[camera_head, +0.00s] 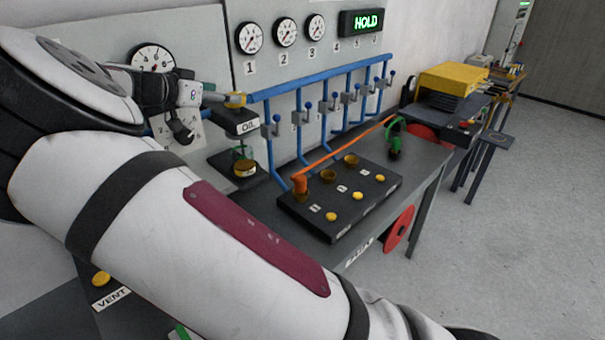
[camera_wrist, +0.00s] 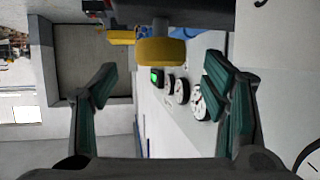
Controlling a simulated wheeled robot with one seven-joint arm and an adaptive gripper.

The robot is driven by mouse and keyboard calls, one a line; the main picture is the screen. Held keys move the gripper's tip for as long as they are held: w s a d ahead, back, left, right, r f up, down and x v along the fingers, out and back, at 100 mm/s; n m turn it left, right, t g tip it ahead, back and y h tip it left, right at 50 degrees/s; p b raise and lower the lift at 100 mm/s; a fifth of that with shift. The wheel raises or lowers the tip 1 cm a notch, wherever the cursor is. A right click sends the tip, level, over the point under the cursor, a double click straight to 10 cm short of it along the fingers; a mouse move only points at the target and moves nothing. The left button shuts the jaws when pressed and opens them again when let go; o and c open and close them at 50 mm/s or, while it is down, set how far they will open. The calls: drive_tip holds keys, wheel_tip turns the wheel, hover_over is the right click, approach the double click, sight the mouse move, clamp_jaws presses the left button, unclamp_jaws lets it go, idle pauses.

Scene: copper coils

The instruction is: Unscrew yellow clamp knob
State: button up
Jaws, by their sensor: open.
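In the head view my gripper is at the upper left, just left of the knob, partly hidden by my own arm.
Numbered gauges (camera_head: 286,33) and a HOLD display (camera_head: 366,22) are on the wall. A black panel (camera_head: 340,203) with copper cups and yellow buttons lies on the bench. An orange rod crosses above it.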

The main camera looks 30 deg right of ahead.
drive_tip(key=v, duration=0.8)
drive_tip(key=s+d+f+n+g+y+b, duration=0.2)
drive_tip(key=s+d+f+g+y+b, duration=0.4)
drive_tip(key=d, duration=0.7)
drive_tip(key=s+d+f+n+y+b, duration=0.1)
drive_tip(key=s+f+n+y, duration=0.1)
drive_tip(key=s, duration=0.6)
drive_tip(key=s+d+f+n+t+y+b, duration=0.1)
drive_tip(key=s+f+n+y, duration=0.2)
drive_tip(key=s, duration=0.6)
drive_tip(key=shift+d+f, duration=0.3)
drive_tip(key=shift+s, duration=0.1)
drive_tip(key=s+a+n+t, duration=0.1)
drive_tip(key=s+n, duration=0.1)
drive_tip(key=s, duration=0.4)
drive_tip(key=s+a+f+n+t, duration=0.1)
drive_tip(key=s+a+n+t, duration=0.1)
drive_tip(key=s, duration=0.4)
drive_tip(key=shift+s+n+y, duration=0.2)
drive_tip(key=shift+n+y, duration=0.1)
drive_tip(key=shift+n, duration=0.2)
